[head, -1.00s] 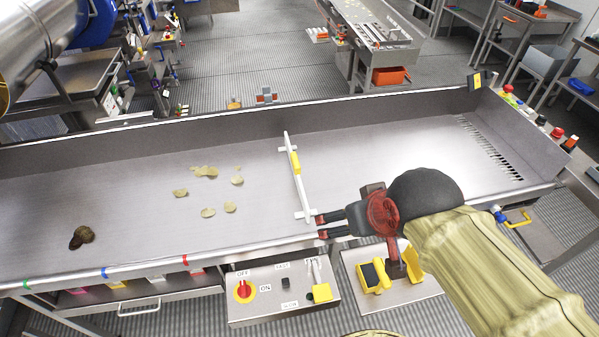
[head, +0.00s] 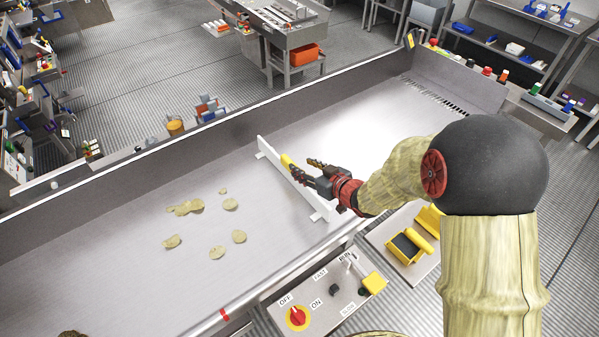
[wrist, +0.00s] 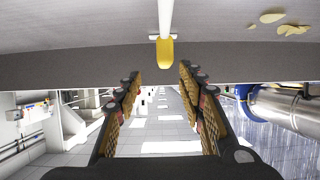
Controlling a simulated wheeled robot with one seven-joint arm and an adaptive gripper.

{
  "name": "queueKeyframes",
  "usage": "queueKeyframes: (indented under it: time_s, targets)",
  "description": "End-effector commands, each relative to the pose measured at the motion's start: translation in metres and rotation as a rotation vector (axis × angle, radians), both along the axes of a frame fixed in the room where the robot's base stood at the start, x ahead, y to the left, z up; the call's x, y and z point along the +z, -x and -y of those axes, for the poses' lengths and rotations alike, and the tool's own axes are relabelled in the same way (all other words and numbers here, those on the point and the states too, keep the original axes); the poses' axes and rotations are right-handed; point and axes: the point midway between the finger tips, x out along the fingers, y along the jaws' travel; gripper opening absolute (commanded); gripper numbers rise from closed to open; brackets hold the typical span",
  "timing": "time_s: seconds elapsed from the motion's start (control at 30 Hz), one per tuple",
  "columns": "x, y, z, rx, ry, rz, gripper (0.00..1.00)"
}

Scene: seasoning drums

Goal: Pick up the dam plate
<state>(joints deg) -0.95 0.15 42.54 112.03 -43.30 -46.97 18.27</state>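The dam plate is a thin white upright plate (head: 322,207) standing across the metal trough, with a yellow handle (head: 286,161) on its top edge. My gripper (head: 303,167) is at the plate, close to the handle, with its fingers spread. In the wrist view the open gripper (wrist: 160,74) has the yellow handle (wrist: 165,52) ahead, between the lines of the two fingertips, with a small apparent gap. The white plate (wrist: 166,18) runs away behind the handle. My gripper holds nothing. Part of the plate is hidden behind the gripper in the head view.
The metal trough (head: 130,262) has raised walls. Several chips (head: 187,207) lie left of the plate; the trough floor to its right is clear.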

Motion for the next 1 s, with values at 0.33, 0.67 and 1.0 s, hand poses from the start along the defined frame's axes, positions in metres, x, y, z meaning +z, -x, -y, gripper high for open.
queueKeyframes:
  time_s: [0.33, 0.67, 1.0]
  targets:
    - [-0.013, -0.020, -0.019, 0.010, -0.009, 0.004, 0.39]
    - [-0.032, -0.047, -0.044, 0.009, -0.008, 0.004, 0.39]
    - [-0.033, -0.054, -0.048, 0.006, -0.007, 0.005, 0.38]
